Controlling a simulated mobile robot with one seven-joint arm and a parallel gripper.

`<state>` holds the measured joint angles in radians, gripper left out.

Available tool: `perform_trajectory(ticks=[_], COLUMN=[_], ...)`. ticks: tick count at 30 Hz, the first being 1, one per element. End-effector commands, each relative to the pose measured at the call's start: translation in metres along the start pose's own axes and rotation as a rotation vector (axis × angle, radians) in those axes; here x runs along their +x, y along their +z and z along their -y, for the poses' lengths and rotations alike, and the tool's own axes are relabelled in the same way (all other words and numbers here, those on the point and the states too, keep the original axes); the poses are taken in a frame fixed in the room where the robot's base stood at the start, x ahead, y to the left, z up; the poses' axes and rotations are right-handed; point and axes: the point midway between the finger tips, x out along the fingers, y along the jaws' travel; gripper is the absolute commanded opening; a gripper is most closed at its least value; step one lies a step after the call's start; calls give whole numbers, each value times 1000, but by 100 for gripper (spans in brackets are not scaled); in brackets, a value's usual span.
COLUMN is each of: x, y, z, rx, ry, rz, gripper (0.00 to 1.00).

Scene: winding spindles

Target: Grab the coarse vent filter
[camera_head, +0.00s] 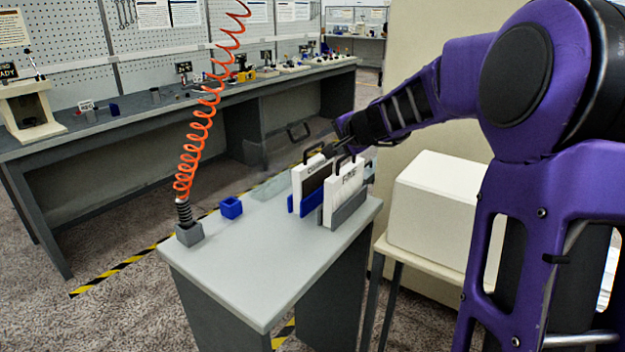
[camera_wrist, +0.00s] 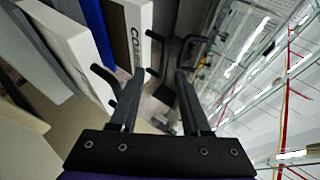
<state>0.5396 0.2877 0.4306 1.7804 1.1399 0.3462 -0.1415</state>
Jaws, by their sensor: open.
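The coarse vent filter (camera_head: 308,182) is a white upright panel with dark lettering and a black top handle, in a blue holder on the small table. In the wrist view the coarse filter (camera_wrist: 138,20) is at the top, left of centre, its lettering partly cut off. A second white filter, marked FINE (camera_head: 345,188), stands beside it in a grey holder; it also shows in the wrist view (camera_wrist: 62,48). My gripper (camera_head: 338,148) is open at handle height near both filters. In the wrist view the fingers (camera_wrist: 160,73) are apart, close to the coarse filter's handle; contact is unclear.
An orange coiled hose (camera_head: 205,115) rises from a grey block at the table's left corner. A small blue open box (camera_head: 231,208) stands near it. The table's front (camera_head: 262,270) is clear. A white box (camera_head: 440,205) stands to the right. A long workbench (camera_head: 150,118) runs behind.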

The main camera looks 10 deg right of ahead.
Motion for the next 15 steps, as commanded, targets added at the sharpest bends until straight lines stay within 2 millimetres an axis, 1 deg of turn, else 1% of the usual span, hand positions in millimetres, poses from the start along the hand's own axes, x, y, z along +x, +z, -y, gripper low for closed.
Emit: perform_trajectory(ticks=[4,10,12,15], x=[12,40,47,52], y=[3,6,6,6], z=[3,6,6,5], rx=[0,1,1,0], ry=[-1,0,-1,-1], rz=[3,3,1,0], gripper=[47,47,47,47])
